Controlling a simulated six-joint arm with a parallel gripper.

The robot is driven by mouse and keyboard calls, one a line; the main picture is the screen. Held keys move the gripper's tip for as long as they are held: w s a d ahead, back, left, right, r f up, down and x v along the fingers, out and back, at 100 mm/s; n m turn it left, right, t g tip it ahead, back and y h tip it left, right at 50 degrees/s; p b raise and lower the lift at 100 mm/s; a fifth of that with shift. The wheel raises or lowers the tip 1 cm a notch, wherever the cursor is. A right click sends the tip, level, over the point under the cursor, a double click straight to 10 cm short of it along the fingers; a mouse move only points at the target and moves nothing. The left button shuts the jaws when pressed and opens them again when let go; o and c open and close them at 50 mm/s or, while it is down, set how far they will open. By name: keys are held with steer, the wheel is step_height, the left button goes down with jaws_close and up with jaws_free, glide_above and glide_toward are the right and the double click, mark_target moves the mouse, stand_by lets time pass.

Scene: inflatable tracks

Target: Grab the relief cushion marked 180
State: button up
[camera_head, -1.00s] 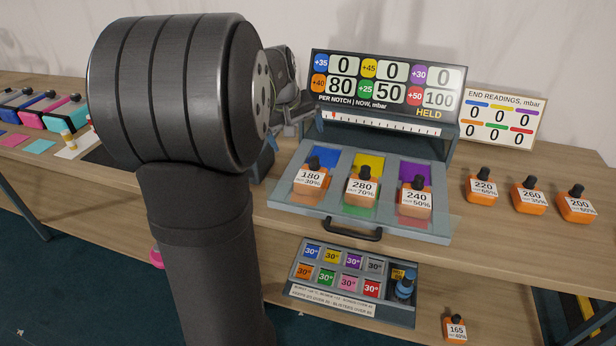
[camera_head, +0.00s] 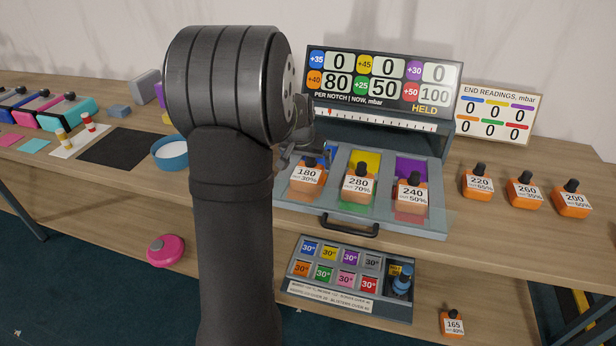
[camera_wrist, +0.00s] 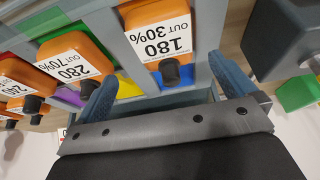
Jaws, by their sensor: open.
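The orange relief cushion marked 180 (camera_head: 307,177) sits in the left bay of the grey tray, with its black knob up. It also shows in the wrist view (camera_wrist: 160,35), upside down, with its black knob (camera_wrist: 170,72) pointing toward my gripper. My gripper (camera_wrist: 168,85) is open, its two blue-grey fingers apart on either side of the knob's direction. I cannot tell whether the fingers are level with the knob. In the head view my gripper (camera_head: 312,148) is partly hidden behind my arm, just above and behind the 180 cushion.
Cushions marked 280 (camera_head: 360,185) and 240 (camera_head: 412,194) stand in the bays to the right. The reading board (camera_head: 382,85) rises behind the tray (camera_head: 430,232). More orange cushions (camera_head: 478,182) stand on the table at right. A blue bowl (camera_head: 170,153) is at left.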

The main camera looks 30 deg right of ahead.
mark_target(308, 171)
steer(key=shift+w+x, duration=0.15)
steer(key=shift+x, duration=1.7)
steer(key=shift+w+x, duration=0.1)
steer(key=shift+x, duration=1.7)
steer(key=shift+a, duration=0.15)
steer(key=c, duration=1)
